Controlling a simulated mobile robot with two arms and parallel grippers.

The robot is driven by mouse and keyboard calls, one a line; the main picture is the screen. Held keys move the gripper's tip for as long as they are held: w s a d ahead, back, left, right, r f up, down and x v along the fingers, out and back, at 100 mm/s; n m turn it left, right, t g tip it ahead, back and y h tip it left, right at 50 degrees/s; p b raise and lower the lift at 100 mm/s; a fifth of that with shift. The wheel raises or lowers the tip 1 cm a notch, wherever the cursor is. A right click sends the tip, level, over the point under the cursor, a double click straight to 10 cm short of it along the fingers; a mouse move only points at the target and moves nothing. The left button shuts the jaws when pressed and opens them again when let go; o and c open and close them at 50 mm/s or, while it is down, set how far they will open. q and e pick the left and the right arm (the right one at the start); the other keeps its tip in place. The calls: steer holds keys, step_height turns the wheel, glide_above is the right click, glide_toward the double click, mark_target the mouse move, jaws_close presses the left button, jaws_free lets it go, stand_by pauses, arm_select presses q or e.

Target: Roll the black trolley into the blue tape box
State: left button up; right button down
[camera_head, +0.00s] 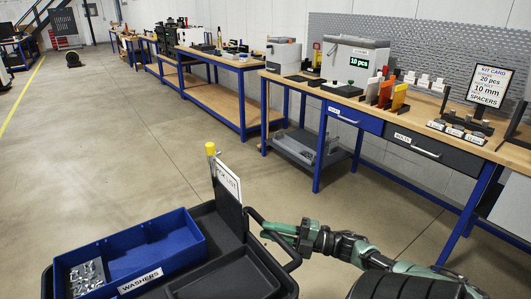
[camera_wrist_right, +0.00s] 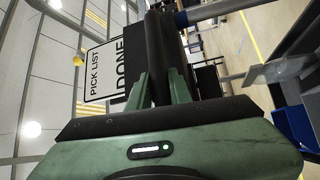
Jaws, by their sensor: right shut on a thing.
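The black trolley (camera_head: 222,277) is at the bottom of the head view, its lower part cut off by the frame. A blue bin (camera_head: 127,256) labelled WASHERS sits on it, along with a pick list sign (camera_head: 228,184). My right gripper (camera_head: 273,232) is shut on the trolley's black handle (camera_head: 290,262) at its right side. In the right wrist view, the green fingers (camera_wrist_right: 161,88) close around a dark bar (camera_wrist_right: 163,50), with the sign (camera_wrist_right: 102,72) beside it. My left gripper is not in view. No blue tape box can be made out on the floor.
Workbenches with blue legs (camera_head: 318,150) line the right side, with a grey lower shelf (camera_head: 300,148) near the floor. Open concrete floor (camera_head: 120,140) lies ahead and to the left. A yellow floor line (camera_head: 22,96) runs at far left.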

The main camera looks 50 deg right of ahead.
stand_by(0.3)
steer(key=c, duration=1.3)
jaws_free()
steer(key=shift+d, duration=0.1)
steer(key=shift+s+f, duration=0.1)
steer(key=shift+s, duration=0.05)
steer(key=b+v, duration=0.1)
steer(key=v, duration=0.6)
steer(key=shift+s+d, duration=0.25)
steer(key=shift+s, duration=0.05)
